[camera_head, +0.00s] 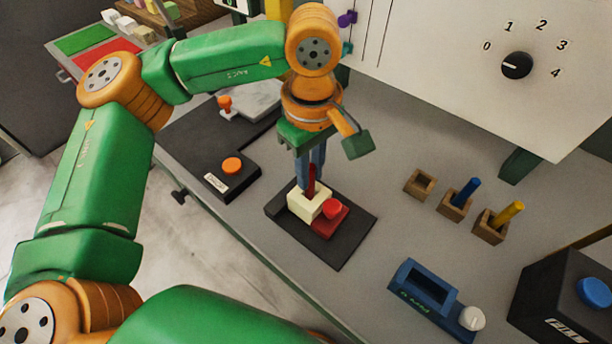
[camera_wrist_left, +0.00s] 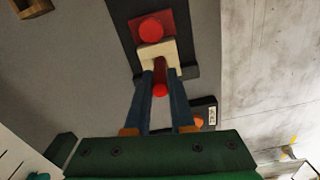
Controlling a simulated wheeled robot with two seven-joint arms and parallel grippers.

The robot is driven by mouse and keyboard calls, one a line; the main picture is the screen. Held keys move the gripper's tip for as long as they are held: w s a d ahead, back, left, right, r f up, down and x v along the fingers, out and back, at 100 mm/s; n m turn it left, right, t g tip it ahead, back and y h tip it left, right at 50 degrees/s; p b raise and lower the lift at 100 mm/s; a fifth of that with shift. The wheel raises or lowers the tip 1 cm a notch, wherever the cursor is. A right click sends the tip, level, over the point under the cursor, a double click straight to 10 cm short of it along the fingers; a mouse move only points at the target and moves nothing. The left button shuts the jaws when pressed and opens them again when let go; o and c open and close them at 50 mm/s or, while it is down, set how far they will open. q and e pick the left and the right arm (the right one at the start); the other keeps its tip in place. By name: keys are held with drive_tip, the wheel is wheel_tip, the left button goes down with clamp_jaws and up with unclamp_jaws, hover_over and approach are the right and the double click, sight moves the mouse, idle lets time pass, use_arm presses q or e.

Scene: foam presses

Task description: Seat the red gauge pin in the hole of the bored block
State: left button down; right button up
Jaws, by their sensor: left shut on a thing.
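The red gauge pin (camera_head: 311,181) is upright between the fingers of my left gripper (camera_head: 310,176), which is shut on it. It also shows in the left wrist view (camera_wrist_left: 160,74), with its round red end toward the camera. The bored block (camera_head: 301,207) is cream and sits on a dark base plate (camera_head: 340,243); it also shows in the left wrist view (camera_wrist_left: 155,53). The pin's lower end is at the top of the block. The hole is hidden, so I cannot tell whether the tip is inside it. My right gripper is out of view.
A red clamp piece with a round red knob (camera_head: 331,208) stands against the block. Small wooden holders (camera_head: 419,183) stand to the right, two with a blue pin (camera_head: 466,192) and a yellow pin (camera_head: 508,214). A blue fixture (camera_head: 422,288) is at front right. An orange-button box (camera_head: 232,175) is left.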

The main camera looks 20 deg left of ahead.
use_arm(q)
drive_tip(key=shift+f, duration=1.05)
drive_tip(key=c, duration=0.8)
unclamp_jaws()
drive_tip(key=shift+o, duration=0.2)
drive_tip(key=shift+r, duration=0.2)
wheel_tip(320, 180, up, 12)
drive_tip(key=shift+p, duration=0.3)
